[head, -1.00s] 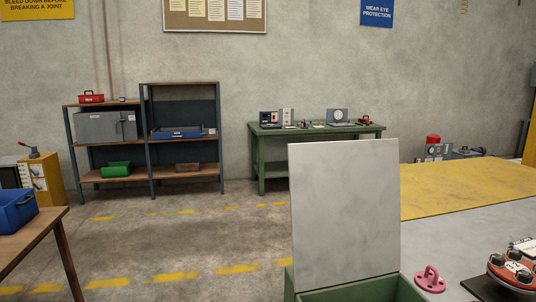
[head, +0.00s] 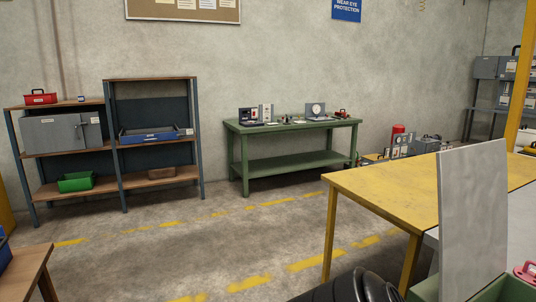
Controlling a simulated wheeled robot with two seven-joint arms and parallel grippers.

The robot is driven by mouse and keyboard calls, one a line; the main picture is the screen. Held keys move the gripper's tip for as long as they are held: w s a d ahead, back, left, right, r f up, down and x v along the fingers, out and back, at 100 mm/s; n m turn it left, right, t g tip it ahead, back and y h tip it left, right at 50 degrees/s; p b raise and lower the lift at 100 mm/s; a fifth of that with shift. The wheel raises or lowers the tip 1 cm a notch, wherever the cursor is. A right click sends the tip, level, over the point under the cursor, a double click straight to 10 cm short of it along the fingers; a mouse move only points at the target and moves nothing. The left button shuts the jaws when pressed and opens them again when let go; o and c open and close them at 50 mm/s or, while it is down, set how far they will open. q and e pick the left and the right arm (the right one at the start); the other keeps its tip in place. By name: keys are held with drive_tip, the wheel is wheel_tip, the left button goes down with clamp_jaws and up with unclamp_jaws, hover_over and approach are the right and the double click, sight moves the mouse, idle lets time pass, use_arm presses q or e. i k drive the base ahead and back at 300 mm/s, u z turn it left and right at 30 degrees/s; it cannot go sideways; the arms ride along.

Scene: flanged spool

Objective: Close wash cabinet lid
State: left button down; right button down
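The wash cabinet is a green box (head: 424,290) at the bottom right of the head view, cut off by the frame edge. Its pale grey lid (head: 472,220) stands open, close to upright, at the cabinet's left part. The inside of the cabinet is mostly out of frame. Neither of my grippers is in view. A dark rounded shape at the bottom edge, left of the cabinet, looks like part of my own arm; no fingers show on it.
A yellow-topped table (head: 400,195) stands just behind the lid. A pink handled object (head: 525,274) is at the right edge. A green workbench (head: 290,126) and shelves (head: 150,142) line the wall. A wooden table (head: 28,270) is bottom left. Floor between is clear.

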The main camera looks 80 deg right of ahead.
sight(472, 195)
drive_tip(key=u, duration=3.7)
drive_tip(key=k, duration=2.7)
drive_tip(key=u, duration=5.9)
